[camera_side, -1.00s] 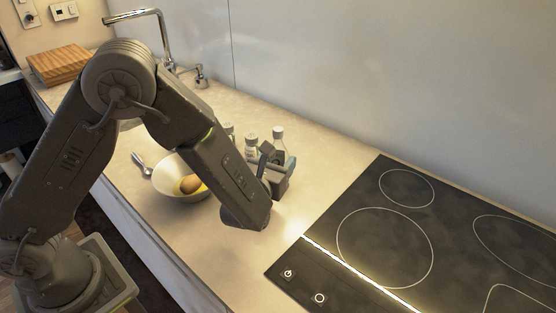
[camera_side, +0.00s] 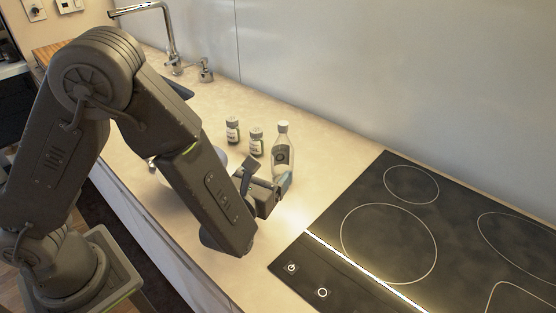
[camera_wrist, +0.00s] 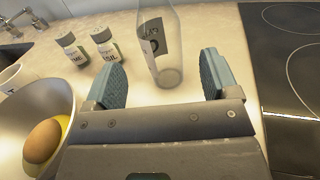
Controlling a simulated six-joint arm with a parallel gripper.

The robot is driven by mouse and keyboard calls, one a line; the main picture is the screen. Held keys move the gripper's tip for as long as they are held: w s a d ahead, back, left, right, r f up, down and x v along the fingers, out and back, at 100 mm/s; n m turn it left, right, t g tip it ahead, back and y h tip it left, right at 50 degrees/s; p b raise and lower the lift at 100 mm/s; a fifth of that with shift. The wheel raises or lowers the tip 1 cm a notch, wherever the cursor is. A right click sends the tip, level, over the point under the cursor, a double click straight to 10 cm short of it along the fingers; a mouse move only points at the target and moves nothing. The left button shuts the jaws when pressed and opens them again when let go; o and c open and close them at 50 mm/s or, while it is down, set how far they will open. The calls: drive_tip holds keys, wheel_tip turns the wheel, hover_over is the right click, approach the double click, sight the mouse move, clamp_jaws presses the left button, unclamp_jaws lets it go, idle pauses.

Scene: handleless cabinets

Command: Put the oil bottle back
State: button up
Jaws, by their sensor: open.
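The oil bottle (camera_side: 282,150) is clear glass with a dark label and stands upright on the counter, near the hob's left edge. In the wrist view the bottle (camera_wrist: 160,45) stands ahead of my gripper, between the lines of its two fingers. My gripper (camera_wrist: 160,82) is open and empty, with blue-grey pads apart on either side of the bottle's base. In the side view my gripper (camera_side: 268,188) is low, just in front of the bottle. I cannot tell whether a finger touches it.
Two small spice jars (camera_side: 256,142) (camera_side: 232,130) stand left of the bottle. The black hob (camera_side: 400,225) lies to the right. A tap (camera_side: 168,40) stands at the back left.

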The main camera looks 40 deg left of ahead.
drive_tip(key=v, duration=0.4)
drive_tip(key=shift+s+d, duration=0.1)
drive_tip(key=shift+s, duration=0.15)
drive_tip(key=s+a+r+n+g+y, duration=0.1)
drive_tip(key=a+n+g+y, duration=0.1)
drive_tip(key=a+n, duration=0.2)
drive_tip(key=s+a+r+n+g+y, duration=0.2)
drive_tip(key=a+n+g, duration=0.1)
drive_tip(key=a+n, duration=0.1)
drive_tip(key=s+a+r+n+g+y, duration=0.1)
drive_tip(key=s+a+n+g+y, duration=0.1)
drive_tip(key=a+n+g+y, duration=0.1)
drive_tip(key=shift+a+r+n, duration=0.35)
drive_tip(key=shift+a+n, duration=0.2)
drive_tip(key=shift+n, duration=0.05)
drive_tip(key=s+a+n+g+h, duration=0.1)
drive_tip(key=s+a+n+g, duration=0.2)
drive_tip(key=s+n+g, duration=0.3)
drive_tip(key=s+d+r+n+t+h, duration=0.1)
drive_tip(key=s+d+r+n+h, duration=0.1)
drive_tip(key=n, duration=0.5)
drive_tip(key=s+d+r+n+t+h, duration=0.1)
drive_tip(key=s+d+r+n+h, duration=0.1)
drive_tip(key=d+r+n+h, duration=0.2)
wheel_tip(320, 180, up, 3)
drive_tip(key=n+h, duration=0.3)
drive_tip(key=h, duration=0.1)
drive_tip(key=shift+d+n+h, duration=0.25)
drive_tip(key=shift+n+h, duration=0.05)
drive_tip(key=shift+n, duration=0.1)
